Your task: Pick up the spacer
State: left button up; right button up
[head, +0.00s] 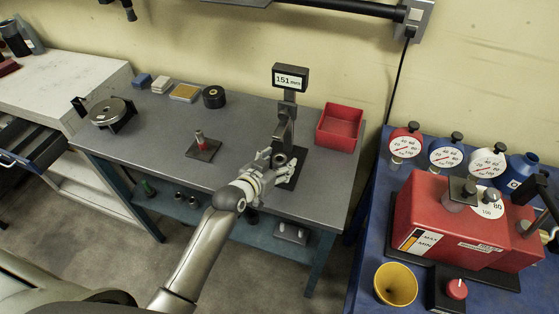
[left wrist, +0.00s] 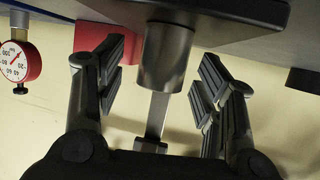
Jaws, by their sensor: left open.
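A smooth grey metal cylinder (left wrist: 165,58), which looks like the spacer, stands on the dark base (left wrist: 262,12) of the height gauge. The left wrist view shows this scene upside down. My left gripper (left wrist: 163,66) is open, with one finger on each side of the cylinder and a visible gap to both. In the head view my left gripper (head: 278,163) is at the foot of the gauge stand (head: 285,115), whose display reads 151 mm. The gripper mostly hides the cylinder there. I do not make out my right gripper.
A red bin (head: 340,126) stands to the right of the gauge. A small plate with a red-tipped post (head: 203,146) is to the left. The grey bench (head: 165,125) is clear between them.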

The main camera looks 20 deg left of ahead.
pick_arm(q)
jog(key=shift+x, duration=0.8)
jog(key=shift+w+f, duration=0.1)
jog(key=shift+w, duration=0.05)
pick_arm(e)
jog(key=shift+d+r, duration=0.15)
jog(key=shift+d, duration=0.15)
pick_arm(q)
grip_shut()
pick_arm(e)
jog(key=shift+d, duration=0.1)
